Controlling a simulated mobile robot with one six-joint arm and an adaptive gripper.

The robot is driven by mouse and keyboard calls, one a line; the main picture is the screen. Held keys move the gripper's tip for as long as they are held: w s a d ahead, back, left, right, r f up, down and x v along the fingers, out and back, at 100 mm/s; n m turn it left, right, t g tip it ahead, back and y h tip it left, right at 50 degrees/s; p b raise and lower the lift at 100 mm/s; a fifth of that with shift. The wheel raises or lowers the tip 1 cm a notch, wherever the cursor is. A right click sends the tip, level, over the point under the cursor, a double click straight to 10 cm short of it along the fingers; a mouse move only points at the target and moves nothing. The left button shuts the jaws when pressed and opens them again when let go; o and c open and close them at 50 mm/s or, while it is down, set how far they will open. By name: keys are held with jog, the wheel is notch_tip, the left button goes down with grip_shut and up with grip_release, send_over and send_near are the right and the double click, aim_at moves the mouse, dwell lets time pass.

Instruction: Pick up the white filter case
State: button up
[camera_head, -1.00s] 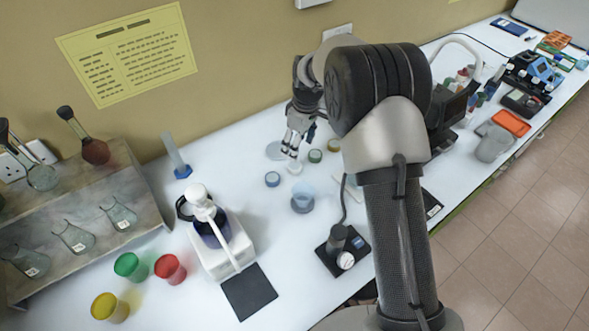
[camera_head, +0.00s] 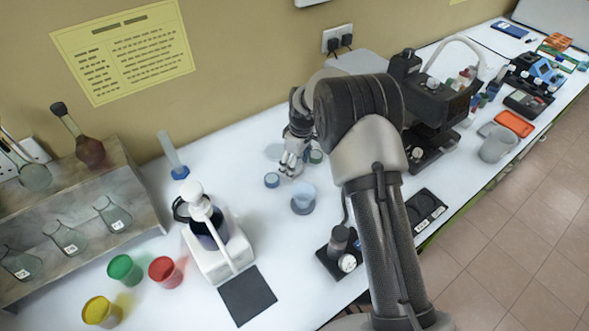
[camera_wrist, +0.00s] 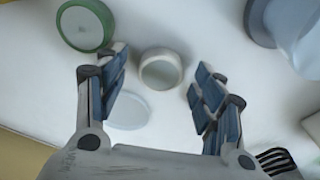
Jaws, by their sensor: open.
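The white filter case (camera_wrist: 160,69) is a short round white ring with a greyish inside, standing on the white bench in the wrist view. My gripper (camera_wrist: 158,82) is open, with blue-padded fingers on either side of the case and a gap on both sides. The case sits near the fingertips, between them or just beyond; I cannot tell the height. In the head view my gripper (camera_head: 290,168) points down at the bench, and the case is hidden or too small to make out there.
A green-rimmed round case (camera_wrist: 85,25) lies close to the left finger, and a flat pale disc (camera_wrist: 128,110) lies nearer my palm. A white stand with a dark flask (camera_head: 209,236) is further left.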

jog(key=shift+c, duration=0.4)
jog(key=c, duration=0.9)
jog(key=shift+r, duration=0.1)
